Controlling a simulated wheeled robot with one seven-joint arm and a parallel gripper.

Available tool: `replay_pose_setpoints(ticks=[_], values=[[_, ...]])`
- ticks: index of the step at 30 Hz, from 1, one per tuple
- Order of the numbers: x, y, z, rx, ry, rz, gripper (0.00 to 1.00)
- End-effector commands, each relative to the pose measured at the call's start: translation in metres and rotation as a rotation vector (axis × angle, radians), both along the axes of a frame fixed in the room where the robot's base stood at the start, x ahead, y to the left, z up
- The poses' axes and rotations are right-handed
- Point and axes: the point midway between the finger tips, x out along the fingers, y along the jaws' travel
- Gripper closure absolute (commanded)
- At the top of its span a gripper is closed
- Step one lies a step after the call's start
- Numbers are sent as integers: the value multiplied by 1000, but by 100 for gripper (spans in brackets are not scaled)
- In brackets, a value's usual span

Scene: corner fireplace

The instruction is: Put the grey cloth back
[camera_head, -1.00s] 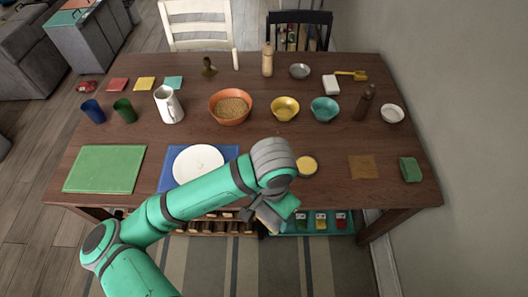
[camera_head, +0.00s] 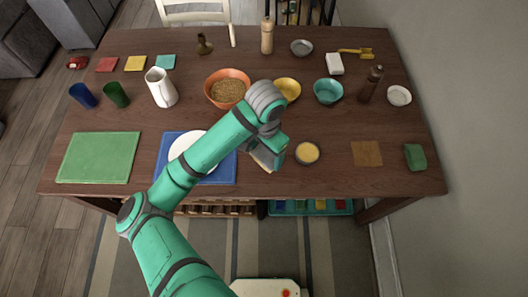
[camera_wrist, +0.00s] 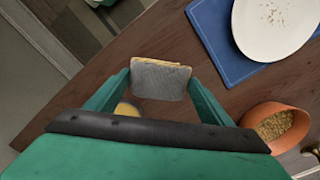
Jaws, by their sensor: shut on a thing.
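The grey cloth (camera_wrist: 160,80) is a small folded piece with a yellowish edge, held between the fingertips of my gripper in the wrist view. My gripper (camera_head: 266,158) is shut on it. In the head view, the gripper is over the front part of the wooden table, between the white plate and a small bowl of yellow stuff (camera_head: 307,153). The cloth is mostly hidden there by the gripper. I cannot tell its exact height above the tabletop.
The white plate (camera_wrist: 270,25) lies on a blue mat (camera_head: 222,172) left of my gripper. An orange bowl of grain (camera_head: 228,90) stands beyond. A brown square (camera_head: 367,153) and a green block (camera_head: 414,157) lie right. The tabletop (camera_head: 335,178) is bare at front right.

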Motion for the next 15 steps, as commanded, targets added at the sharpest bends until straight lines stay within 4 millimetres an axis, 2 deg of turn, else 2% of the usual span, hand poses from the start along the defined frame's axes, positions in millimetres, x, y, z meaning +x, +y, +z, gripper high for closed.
replay_pose_setpoints(ticks=[1,6,15], values=[[6,0,-10,-3,6,3,44],[25,3,-31,1,1,1,44],[38,4,-47,1,1,-2,44]])
